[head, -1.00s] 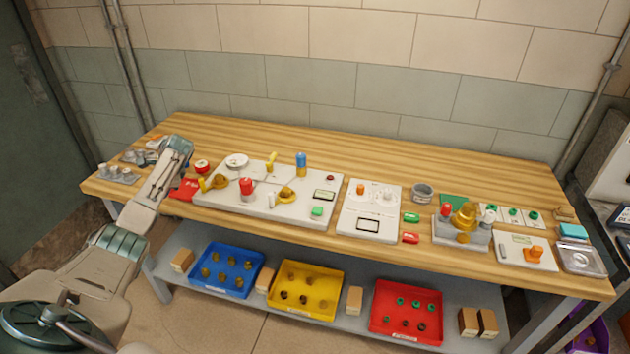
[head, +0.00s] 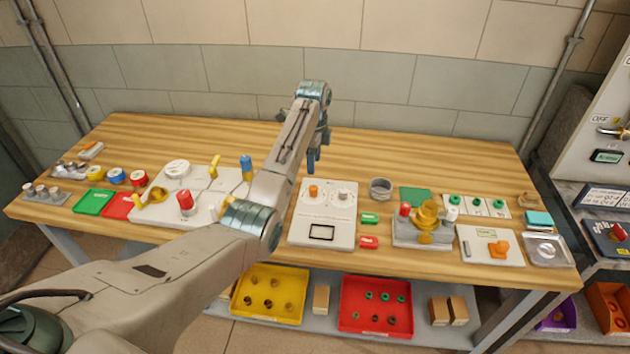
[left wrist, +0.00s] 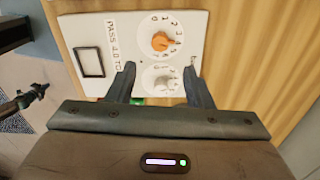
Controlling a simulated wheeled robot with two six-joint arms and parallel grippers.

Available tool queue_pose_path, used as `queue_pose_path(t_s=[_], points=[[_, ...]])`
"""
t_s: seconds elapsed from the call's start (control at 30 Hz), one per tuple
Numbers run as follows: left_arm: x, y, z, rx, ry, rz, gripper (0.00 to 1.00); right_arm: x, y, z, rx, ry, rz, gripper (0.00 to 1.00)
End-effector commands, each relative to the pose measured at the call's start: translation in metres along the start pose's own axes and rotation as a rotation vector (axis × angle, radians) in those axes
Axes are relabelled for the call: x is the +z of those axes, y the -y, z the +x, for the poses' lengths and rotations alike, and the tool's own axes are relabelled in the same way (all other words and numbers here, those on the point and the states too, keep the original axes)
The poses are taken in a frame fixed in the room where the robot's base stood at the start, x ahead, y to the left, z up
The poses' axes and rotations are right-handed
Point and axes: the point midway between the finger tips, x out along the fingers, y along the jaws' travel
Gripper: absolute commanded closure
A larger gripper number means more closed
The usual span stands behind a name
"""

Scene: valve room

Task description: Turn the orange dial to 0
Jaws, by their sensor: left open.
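The orange dial (head: 314,191) sits on a white panel (head: 300,237) on the bench, left of a grey-white dial (head: 344,194). In the left wrist view the orange dial (left wrist: 160,41) has numbers around it; its exact pointer reading is too small to tell. My left gripper (head: 313,158) is above the panel's far edge, apart from the dials. In the left wrist view the left gripper (left wrist: 160,78) is open and empty, the grey-white dial (left wrist: 165,82) showing between its fingers and the orange dial beyond. My right gripper is not in view.
A dark-framed window (head: 321,232) is on the panel's near part. Green (head: 370,218) and red (head: 369,242) blocks and a grey ring (head: 381,188) lie to its right. A blue-topped post (head: 247,167) stands to its left. The bench's back strip is clear.

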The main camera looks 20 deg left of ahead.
Motion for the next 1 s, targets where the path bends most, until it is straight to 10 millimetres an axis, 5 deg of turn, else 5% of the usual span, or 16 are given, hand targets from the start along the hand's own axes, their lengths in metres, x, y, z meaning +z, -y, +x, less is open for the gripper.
queue_pose_path(t_s=[0.2, 0.5, 0.9, 1.0], points=[[0.001, -0.002, 0.039, 0.007, 0.001, -0.002, 0.53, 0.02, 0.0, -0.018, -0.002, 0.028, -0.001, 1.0], [0.002, -0.001, 0.086, 0.004, 0.001, -0.002, 0.53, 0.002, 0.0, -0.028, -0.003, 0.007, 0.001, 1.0], [0.002, -0.001, 0.097, 0.001, 0.001, -0.002, 0.53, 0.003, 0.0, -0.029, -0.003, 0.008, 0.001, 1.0], [0.002, -0.001, 0.097, 0.001, 0.001, -0.002, 0.69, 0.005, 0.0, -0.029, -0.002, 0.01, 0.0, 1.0]])
